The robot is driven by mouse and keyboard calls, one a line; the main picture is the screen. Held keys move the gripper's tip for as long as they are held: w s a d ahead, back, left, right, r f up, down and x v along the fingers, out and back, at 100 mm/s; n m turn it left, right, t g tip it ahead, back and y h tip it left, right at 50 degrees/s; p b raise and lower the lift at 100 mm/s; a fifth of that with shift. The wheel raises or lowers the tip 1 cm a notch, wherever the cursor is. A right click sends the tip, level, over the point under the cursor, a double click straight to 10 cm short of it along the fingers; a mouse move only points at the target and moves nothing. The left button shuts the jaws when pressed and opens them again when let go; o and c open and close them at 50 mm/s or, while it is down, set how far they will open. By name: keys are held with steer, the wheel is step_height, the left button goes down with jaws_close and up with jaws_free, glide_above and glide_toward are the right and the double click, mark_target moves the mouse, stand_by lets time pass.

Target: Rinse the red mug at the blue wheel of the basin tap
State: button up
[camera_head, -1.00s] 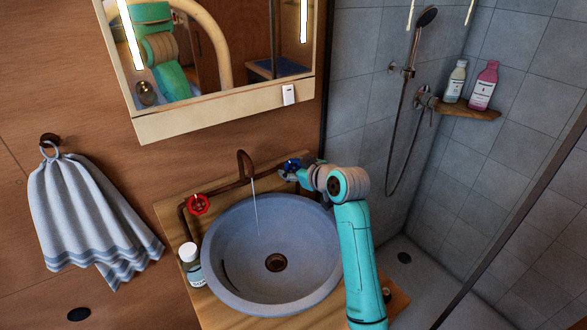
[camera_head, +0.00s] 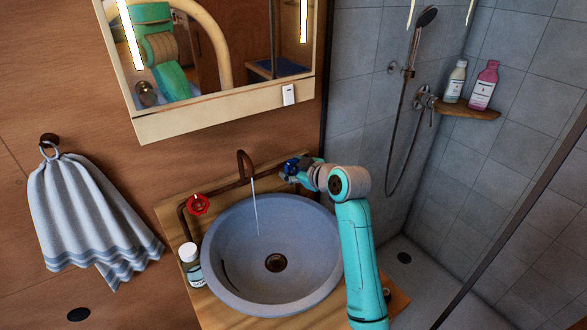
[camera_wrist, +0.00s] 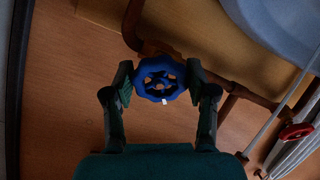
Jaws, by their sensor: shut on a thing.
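The blue wheel (camera_head: 291,165) sits at the right of the basin tap (camera_head: 243,163). My gripper (camera_head: 298,172) is at the wheel. In the wrist view the blue wheel (camera_wrist: 150,90) is between the two fingers of my gripper (camera_wrist: 160,82), one on each side of its rim. A thin stream of water (camera_head: 256,207) runs from the spout into the grey basin (camera_head: 225,230). No red mug is visible in any view.
A red wheel (camera_head: 198,204) is left of the tap. A white-capped bottle (camera_head: 191,264) stands at the basin's left edge. A mirror cabinet (camera_head: 225,108) hangs above. A striped towel (camera_head: 85,215) hangs at left. A shower with a bottle shelf (camera_head: 466,110) is at right.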

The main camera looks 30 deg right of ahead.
steer(key=o, duration=1.2)
steer(key=v, duration=1.2)
